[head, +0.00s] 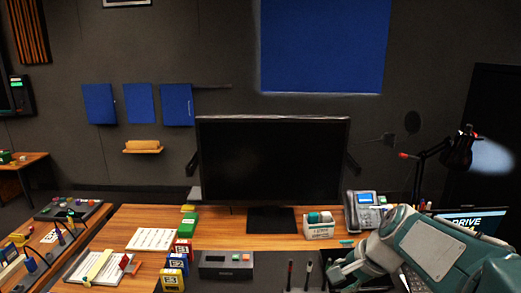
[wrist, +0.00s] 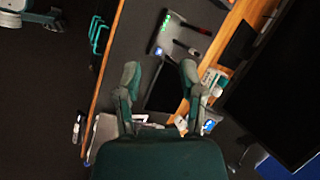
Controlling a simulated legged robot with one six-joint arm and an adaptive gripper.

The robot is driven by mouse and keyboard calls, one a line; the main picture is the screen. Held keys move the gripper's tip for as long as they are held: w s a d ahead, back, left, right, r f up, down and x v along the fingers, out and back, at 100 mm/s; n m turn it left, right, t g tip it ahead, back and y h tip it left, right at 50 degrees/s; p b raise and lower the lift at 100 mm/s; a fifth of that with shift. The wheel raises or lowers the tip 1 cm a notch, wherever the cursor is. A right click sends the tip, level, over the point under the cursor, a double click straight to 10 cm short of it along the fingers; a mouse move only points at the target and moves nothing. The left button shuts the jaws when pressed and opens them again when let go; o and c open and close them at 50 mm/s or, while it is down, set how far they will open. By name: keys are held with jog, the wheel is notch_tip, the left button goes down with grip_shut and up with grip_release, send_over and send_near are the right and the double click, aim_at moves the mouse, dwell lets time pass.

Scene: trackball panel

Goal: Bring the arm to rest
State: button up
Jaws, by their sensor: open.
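My gripper (head: 342,272) is at the lower right of the head view, at the end of my grey-green arm, above the near part of the desk. In the wrist view my gripper (wrist: 160,75) has its two fingers spread apart, with nothing held between them. A dark flat object (wrist: 166,88) shows beyond the gap between the fingers, apart from them. No trackball can be made out in either view.
A wooden desk (head: 140,217) carries a black monitor (head: 270,160), a desk phone (head: 365,210), a white box (head: 319,230), a grey button box (head: 226,265) and numbered blocks (head: 172,280). A black lamp (head: 458,150) stands at the right, close to my arm.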

jog(key=s+a+r+n+t+h, duration=0.1)
jog(key=s+n+h, duration=0.3)
jog(key=s+n, duration=0.7)
jog(key=s, duration=0.5)
jog(key=shift+s+a+n+t, duration=0.2)
jog(key=shift+s+n+t, duration=0.1)
dwell(1.3)
